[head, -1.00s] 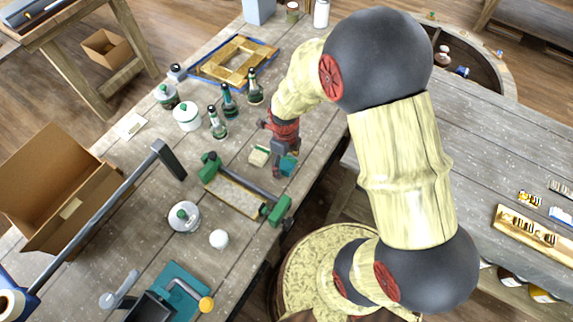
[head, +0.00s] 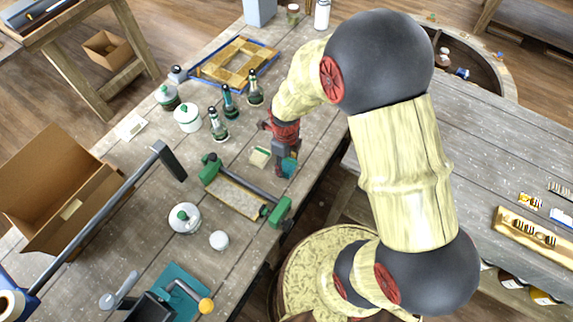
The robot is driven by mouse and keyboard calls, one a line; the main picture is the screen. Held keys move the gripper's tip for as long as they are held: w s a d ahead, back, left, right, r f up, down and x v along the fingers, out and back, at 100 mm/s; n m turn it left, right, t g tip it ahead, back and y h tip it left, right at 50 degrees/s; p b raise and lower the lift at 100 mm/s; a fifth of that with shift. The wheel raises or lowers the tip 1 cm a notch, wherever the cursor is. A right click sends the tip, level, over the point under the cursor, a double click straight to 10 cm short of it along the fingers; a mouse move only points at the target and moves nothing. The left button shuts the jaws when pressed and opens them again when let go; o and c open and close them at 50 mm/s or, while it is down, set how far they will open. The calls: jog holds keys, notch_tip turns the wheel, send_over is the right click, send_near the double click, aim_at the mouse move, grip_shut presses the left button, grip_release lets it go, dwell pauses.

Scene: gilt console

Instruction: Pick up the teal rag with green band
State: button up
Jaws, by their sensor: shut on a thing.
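The teal rag (head: 289,168) is at my gripper's fingertips, near the right edge of the wooden worktable (head: 315,140). My gripper (head: 284,165) points down and is shut on the rag. The fingers cover part of the rag, and its green band cannot be made out clearly. A cream-coloured block with a green layer (head: 260,157) lies just left of my gripper, apart from the rag.
A green-ended roller frame (head: 238,193) stands just in front of my gripper. Dark bottles (head: 218,126) and a white jar with a green lid (head: 187,118) stand to the left. A gilt frame on a blue-edged tray (head: 234,64) lies behind. The table edge drops off at right.

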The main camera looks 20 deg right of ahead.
aim_at(285, 164)
jog(key=shift+r, duration=0.5)
notch_tip(285, 164, up, 2)
jog(key=shift+r+p, duration=0.15)
jog(key=shift+p, duration=0.15)
jog(key=s+d+r, duration=0.2)
jog(key=s+r, duration=0.3)
jog(key=s, duration=0.1)
jog(key=s+d+r+p, duration=0.1)
jog(key=s+d+r, duration=0.2)
jog(key=s, duration=0.4)
jog(key=shift+d+r, duration=0.35)
jog(key=shift+r, duration=0.5)
jog(key=shift+w, duration=0.1)
jog(key=o, duration=0.3)
jog(key=c, duration=0.3)
